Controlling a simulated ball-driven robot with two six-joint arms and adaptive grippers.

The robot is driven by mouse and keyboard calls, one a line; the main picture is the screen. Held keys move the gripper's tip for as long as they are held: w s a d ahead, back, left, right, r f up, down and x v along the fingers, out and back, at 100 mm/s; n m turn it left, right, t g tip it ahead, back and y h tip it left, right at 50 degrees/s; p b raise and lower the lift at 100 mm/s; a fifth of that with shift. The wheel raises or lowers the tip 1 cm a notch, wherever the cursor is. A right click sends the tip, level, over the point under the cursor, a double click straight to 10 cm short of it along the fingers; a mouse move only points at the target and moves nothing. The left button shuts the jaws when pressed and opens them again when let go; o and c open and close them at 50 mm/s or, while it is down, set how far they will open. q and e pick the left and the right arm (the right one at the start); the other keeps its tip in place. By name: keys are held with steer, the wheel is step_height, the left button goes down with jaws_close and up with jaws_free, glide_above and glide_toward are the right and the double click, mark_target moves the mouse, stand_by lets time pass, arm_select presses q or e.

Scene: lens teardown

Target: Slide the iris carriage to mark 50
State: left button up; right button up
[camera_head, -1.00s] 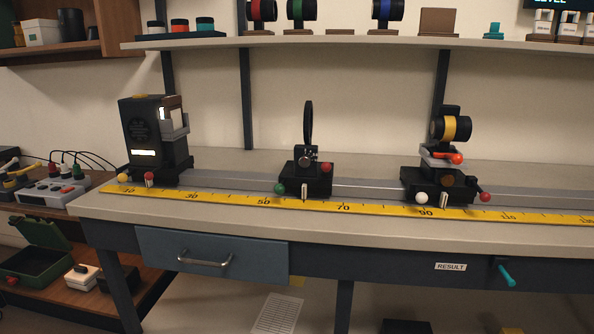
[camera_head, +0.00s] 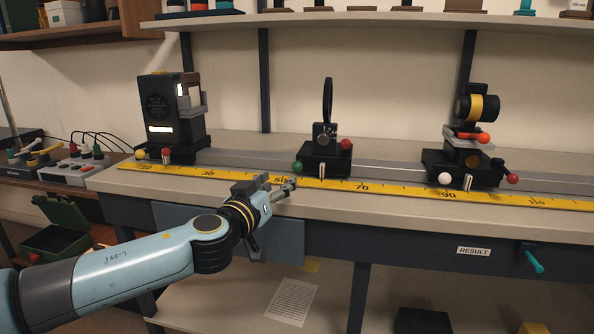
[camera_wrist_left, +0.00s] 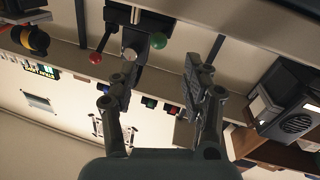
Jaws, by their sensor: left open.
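The iris carriage (camera_head: 325,160) is a black block on the rail near the middle of the bench, with a thin dark upright ring (camera_head: 327,100) on it. It has a green knob (camera_head: 298,167) at its left and a red knob (camera_head: 346,145) at its right. Its pointer stands between the 50 area and 70 on the yellow scale (camera_head: 400,189). My left gripper (camera_head: 281,183) is open and empty, in front of and left of the carriage, covering the scale near 50. In the left wrist view the green knob (camera_wrist_left: 160,40) shows beyond the open fingers, apart from them.
A black lamp housing (camera_head: 172,108) stands on the rail at the left. Another carriage (camera_head: 462,166) with a yellow-banded barrel stands at the right, near 90. The rail between them and the iris carriage is clear. A shelf (camera_head: 380,18) runs above.

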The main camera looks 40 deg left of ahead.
mark_target(295, 169)
arm_select(q)
steer(key=x, duration=1.1)
steer(key=shift+d+p, duration=0.1)
steer(key=shift+p, duration=0.3)
jaws_close()
